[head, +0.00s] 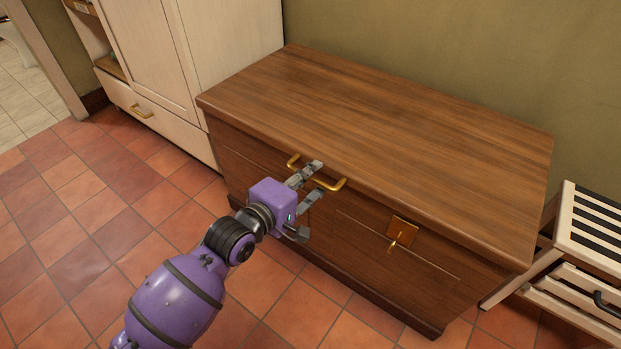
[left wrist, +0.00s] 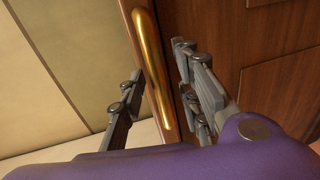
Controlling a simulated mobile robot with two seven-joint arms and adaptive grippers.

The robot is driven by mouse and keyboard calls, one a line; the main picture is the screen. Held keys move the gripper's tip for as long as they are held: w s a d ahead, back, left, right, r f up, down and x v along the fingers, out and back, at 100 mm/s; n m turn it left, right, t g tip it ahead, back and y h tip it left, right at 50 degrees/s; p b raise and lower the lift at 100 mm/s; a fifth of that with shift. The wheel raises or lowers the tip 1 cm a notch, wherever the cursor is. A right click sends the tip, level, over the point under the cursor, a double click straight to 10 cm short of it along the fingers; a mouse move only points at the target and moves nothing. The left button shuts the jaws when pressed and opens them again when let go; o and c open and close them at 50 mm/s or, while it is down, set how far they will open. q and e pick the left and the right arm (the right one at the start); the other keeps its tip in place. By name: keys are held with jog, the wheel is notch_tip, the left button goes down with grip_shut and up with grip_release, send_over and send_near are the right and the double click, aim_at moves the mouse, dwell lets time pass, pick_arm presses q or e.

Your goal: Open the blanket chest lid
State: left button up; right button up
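The wooden blanket chest stands against the wall with its brown lid (head: 390,120) down flat. A curved brass handle (head: 331,185) sits at the front edge of the lid; it also shows in the left wrist view (left wrist: 151,65). In the left wrist view the handle lies between the open fingers (left wrist: 158,85). Whether a finger touches it I cannot tell. My right gripper is not in view.
A cream wardrobe (head: 150,60) with a low drawer stands close to the chest's left side. A slatted wooden rack (head: 590,235) stands at its right. The tiled floor (head: 90,220) in front is clear. A green wall rises behind the chest.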

pick_arm(q)
grip_shut()
jog(key=shift+r, duration=0.1)
dwell(0.3)
